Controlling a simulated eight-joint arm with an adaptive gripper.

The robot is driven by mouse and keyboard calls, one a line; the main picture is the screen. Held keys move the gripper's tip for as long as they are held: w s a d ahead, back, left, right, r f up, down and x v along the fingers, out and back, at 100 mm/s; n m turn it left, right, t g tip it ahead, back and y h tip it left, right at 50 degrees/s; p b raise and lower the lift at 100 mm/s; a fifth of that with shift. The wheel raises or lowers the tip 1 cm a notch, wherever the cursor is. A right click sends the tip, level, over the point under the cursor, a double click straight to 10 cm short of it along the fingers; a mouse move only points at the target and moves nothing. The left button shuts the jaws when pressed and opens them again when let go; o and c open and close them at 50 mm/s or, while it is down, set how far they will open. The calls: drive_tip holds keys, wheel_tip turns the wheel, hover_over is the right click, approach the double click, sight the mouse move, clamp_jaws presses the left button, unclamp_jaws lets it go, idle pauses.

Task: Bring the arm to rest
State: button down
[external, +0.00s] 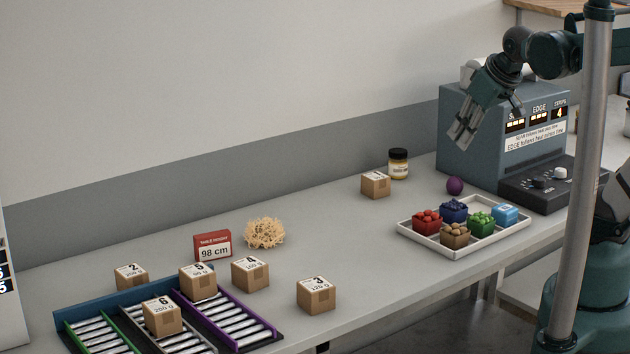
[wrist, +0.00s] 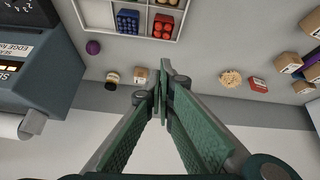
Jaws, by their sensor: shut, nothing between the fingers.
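My gripper (external: 463,135) hangs in the air in front of the grey machine, above the back right of the table, pointing down and to the left. In the wrist view its two green fingers (wrist: 162,90) meet at the tips, with nothing between them. My arm comes in from the right edge in the external view. The gripper touches nothing that I can see.
Below it stand a white tray (external: 408,231) of small coloured boxes, a purple ball (external: 454,185), a jar (external: 398,165) and a carton (external: 375,185). The grey machine (external: 468,150) is close behind. Several cartons and roller lanes (external: 90,334) lie front left.

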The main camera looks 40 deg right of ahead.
drive_tip(key=shift+s+d+f+m+t, duration=0.1)
drive_tip(key=shift+s+d+f+m, duration=0.15)
drive_tip(key=shift+s, duration=0.2)
drive_tip(key=shift+s+d+f+m+t, duration=0.1)
drive_tip(key=shift+s+m, duration=0.1)
drive_tip(key=shift+s, duration=0.2)
drive_tip(key=shift+s+d+f+m+t, duration=0.1)
drive_tip(key=shift+s+d+f+m, duration=0.15)
drive_tip(key=shift+s, duration=0.2)
